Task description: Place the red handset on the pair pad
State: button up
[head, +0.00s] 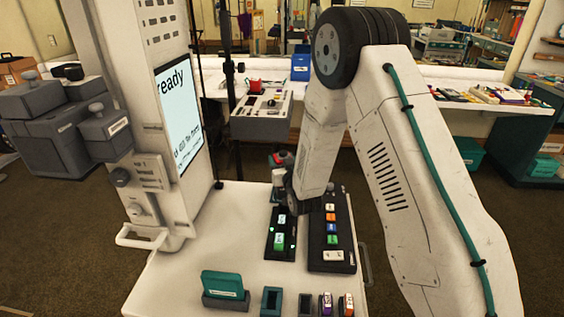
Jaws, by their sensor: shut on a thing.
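My gripper (286,186) is at the end of my bent arm, above the far end of a narrow black pad (269,253). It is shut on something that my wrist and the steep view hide. The black pad lies flat on the white table, with green labelled patches and small lights on it. I take it for the pair pad, but its label is too small to read.
A dark panel (316,258) with coloured keys lies right of the pad. A teal block (221,283) stands in a grey holder at the table's front, beside several small holders. A tall white cabinet with a screen (180,115) rises at the left. A control box (262,118) stands behind.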

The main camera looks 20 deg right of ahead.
jog(key=shift+f, duration=0.2)
jog(key=o, duration=1.6)
jog(key=shift+f, duration=0.1)
jog(key=shift+c, duration=0.2)
jog(key=s, duration=0.8)
jog(key=s+d+r+g, duration=0.1)
jog(key=s+r+g, duration=0.75)
jog(key=r, duration=0.45)
jog(key=s+r+g, duration=0.2)
jog(key=s, duration=0.8)
jog(key=s+d+r+g, duration=0.1)
jog(key=s+r+g, duration=0.2)
jog(key=s, duration=0.8)
jog(key=s+d+r+g, duration=0.1)
jog(key=s+r+g, duration=0.1)
jog(key=s, duration=0.9)
jog(key=shift+r+g, duration=0.35)
jog(key=shift+g, duration=0.3)
